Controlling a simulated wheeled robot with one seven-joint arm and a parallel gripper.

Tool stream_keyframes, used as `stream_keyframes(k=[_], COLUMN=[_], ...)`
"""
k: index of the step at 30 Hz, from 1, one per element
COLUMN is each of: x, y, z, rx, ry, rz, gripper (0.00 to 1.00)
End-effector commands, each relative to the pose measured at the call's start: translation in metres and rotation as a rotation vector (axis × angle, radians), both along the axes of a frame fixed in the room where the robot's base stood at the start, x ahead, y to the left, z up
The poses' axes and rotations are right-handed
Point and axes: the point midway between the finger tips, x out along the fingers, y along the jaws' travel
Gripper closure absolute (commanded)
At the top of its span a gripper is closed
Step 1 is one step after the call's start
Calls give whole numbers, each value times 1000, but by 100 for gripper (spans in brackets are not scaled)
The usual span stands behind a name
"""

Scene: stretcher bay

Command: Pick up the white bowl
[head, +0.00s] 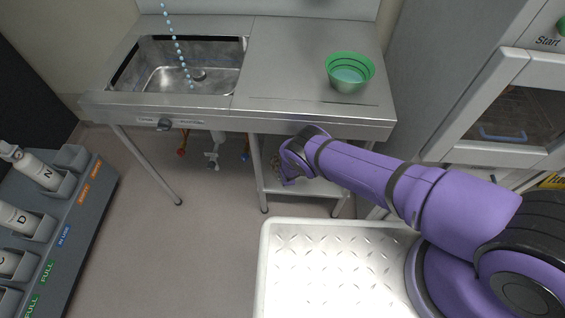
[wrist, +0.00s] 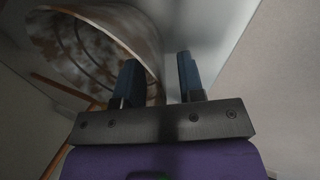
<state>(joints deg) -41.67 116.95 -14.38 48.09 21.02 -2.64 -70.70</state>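In the wrist view, a pale grey-white bowl (wrist: 85,45) with brown blotches inside fills the upper left, its open side facing the camera at a tilt. My gripper (wrist: 157,66) is open, its two dark blue fingers apart. The left finger overlaps the inside of the bowl in the picture, and the right finger is just outside its rim; the wall shows between them. I cannot tell whether they touch it. In the head view my arm reaches under the steel counter to the lower shelf; the fingers are hidden there and the bowl cannot be made out clearly.
A green bowl (head: 349,73) stands on the steel counter (head: 290,60), right of a sink (head: 190,70). Counter legs and a lower shelf (head: 318,187) surround my arm's end. A bottle rack (head: 75,215) stands at left. Open floor (head: 185,240) lies between.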

Motion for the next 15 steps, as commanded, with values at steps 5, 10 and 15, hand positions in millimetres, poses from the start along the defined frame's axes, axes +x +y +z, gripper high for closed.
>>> stream_keyframes(k=[5, 10, 15], x=[-6, -6, -6], y=[-3, -4, -4], z=[-9, -9, -8], rx=[1, 0, 0], ry=[0, 0, 0], rz=[1, 1, 1], gripper=[64, 64, 99])
